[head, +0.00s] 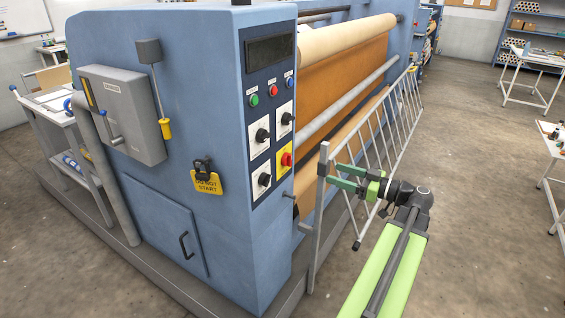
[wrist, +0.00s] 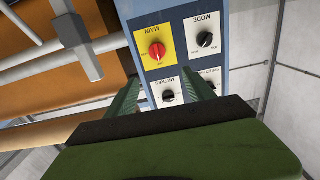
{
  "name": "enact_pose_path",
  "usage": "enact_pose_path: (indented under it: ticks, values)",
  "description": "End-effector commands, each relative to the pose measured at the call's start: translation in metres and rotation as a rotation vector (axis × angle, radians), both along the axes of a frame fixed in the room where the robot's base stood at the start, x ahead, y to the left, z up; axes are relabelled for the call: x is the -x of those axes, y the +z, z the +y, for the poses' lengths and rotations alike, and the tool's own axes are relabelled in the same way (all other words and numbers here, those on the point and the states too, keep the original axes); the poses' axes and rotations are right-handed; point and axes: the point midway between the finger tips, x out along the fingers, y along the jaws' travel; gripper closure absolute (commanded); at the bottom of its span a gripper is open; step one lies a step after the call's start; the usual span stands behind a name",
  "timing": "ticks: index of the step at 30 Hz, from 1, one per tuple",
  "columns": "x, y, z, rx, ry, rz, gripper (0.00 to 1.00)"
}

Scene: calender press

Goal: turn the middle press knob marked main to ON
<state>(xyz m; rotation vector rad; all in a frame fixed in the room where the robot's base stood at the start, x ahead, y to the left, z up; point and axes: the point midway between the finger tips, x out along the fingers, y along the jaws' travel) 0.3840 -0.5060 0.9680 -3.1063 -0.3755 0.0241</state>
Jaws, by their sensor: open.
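The MAIN knob (head: 286,159) is red on a yellow plate, at the lower right of the blue press's control panel. In the wrist view the panel appears upside down, with the red MAIN knob (wrist: 156,51) ahead of the fingers. Its small position marks are too small to read surely. My gripper (head: 329,174) is open and empty, to the right of the panel and apart from the knob, its green fingers pointing left. In the wrist view my gripper (wrist: 164,86) shows its two fingers spread below the yellow plate.
Black knobs sit nearby, including MODE (wrist: 205,40) and METRES (wrist: 168,96). Green, red and blue buttons (head: 272,91) are above. A grey barred guard (head: 370,140) stands close to my gripper. A yellow DO NOT START tag (head: 208,184) hangs on the press side. Open floor lies right.

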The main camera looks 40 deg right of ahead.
Motion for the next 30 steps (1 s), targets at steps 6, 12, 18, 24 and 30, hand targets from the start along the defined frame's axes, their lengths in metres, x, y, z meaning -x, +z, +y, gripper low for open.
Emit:
enact_pose_path:
  ticks: [6, 12, 18, 24, 30]
  values:
    - [0.002, 0.004, -0.003, 0.013, -0.01, -0.019, 0.38]
    - [-0.034, 0.003, 0.008, 0.011, -0.001, -0.018, 0.38]
    - [-0.086, 0.003, 0.022, 0.011, 0.002, -0.017, 0.38]
    - [-0.133, 0.003, 0.032, 0.01, 0.001, -0.017, 0.38]
    - [-0.162, 0.003, 0.039, 0.01, -0.001, -0.017, 0.38]
